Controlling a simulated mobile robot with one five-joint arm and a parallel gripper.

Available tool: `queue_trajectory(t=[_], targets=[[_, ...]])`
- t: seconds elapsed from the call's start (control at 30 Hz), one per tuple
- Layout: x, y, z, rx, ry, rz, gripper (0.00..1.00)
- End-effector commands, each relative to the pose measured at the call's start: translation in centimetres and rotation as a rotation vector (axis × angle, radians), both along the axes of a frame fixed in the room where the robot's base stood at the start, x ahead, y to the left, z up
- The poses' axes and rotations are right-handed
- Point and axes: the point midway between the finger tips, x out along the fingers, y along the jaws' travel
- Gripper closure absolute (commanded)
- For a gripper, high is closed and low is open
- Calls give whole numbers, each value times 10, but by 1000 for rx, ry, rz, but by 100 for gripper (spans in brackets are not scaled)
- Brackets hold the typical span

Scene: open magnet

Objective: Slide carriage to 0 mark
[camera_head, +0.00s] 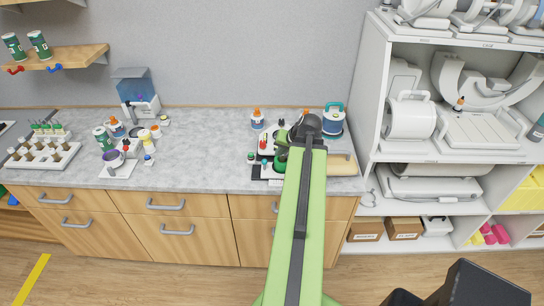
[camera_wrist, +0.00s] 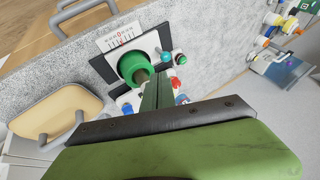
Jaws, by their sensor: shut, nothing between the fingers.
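A small device with a black and white base (camera_wrist: 99,67) sits on the counter. A white scale plate (camera_wrist: 121,37) with fine marks and a red pointer stands at its edge; the figures are too small to read surely. A green round part (camera_wrist: 122,63), likely the carriage, sits beside the scale. In the head view this green part (camera_head: 281,161) shows just left of my arm. My gripper (camera_wrist: 147,80) is shut and empty, its tip at or very near the green part; I cannot tell if they touch. In the head view my arm hides the gripper tip.
Small red and teal knobs (camera_wrist: 180,59) stand close to the device. Bottles and a mortar-like cup (camera_head: 113,158) stand left. The counter (camera_head: 205,150) between is clear.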

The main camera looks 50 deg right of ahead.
Motion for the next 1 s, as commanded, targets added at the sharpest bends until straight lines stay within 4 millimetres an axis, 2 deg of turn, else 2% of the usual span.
queue_trajectory(t=[0.27,0.73,0.83,1.0], targets=[[2,-4,-8,-1,-3,-5,100],[46,-15,-79,-1,-1,-2,100],[51,-16,-85,-1,-2,-3,100],[53,-16,-83,-1,-2,-4,100]])
